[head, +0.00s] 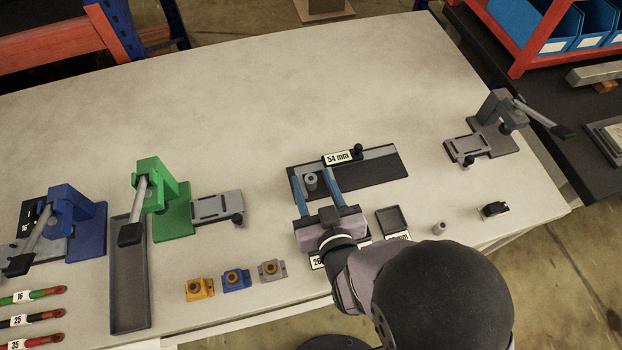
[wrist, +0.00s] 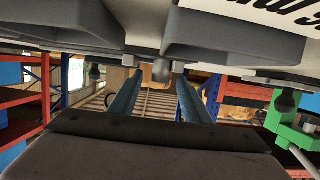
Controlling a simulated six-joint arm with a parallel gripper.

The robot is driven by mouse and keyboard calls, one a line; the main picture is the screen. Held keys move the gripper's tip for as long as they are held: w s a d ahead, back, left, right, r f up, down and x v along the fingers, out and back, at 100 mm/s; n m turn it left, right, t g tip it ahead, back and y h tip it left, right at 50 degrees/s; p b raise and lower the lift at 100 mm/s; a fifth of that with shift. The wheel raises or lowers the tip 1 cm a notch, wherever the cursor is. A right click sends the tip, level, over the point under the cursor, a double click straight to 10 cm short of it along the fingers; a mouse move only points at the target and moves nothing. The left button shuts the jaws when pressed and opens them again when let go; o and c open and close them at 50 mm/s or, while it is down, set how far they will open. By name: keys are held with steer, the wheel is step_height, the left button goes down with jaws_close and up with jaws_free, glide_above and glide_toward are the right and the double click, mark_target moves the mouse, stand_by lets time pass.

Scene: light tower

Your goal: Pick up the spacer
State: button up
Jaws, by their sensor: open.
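A short grey cylinder, seemingly the spacer (head: 311,183), stands upright on the dark fixture (head: 385,178) labelled "54 mm". My gripper (head: 309,170) is open, with its two blue fingers on either side of the cylinder. In the wrist view the cylinder (wrist: 162,72) shows between the fingertips (wrist: 160,80), with a visible gap to each finger. That view looks upside down, with the fixture along the top. My gripper's body and arm hide part of the bench in front of the fixture.
A green clamp (head: 168,200) and a blue clamp (head: 75,225) stand at left, a grey clamp (head: 490,125) at right. Yellow, blue and grey blocks (head: 199,289) sit near the front edge. A small square tray (head: 393,221) and grey cylinder (head: 438,228) are right. The bench's back is clear.

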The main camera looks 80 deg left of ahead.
jaws_close()
steer(key=shift+r, duration=0.15)
step_height(320, 180, up, 10)
stand_by(1.0)
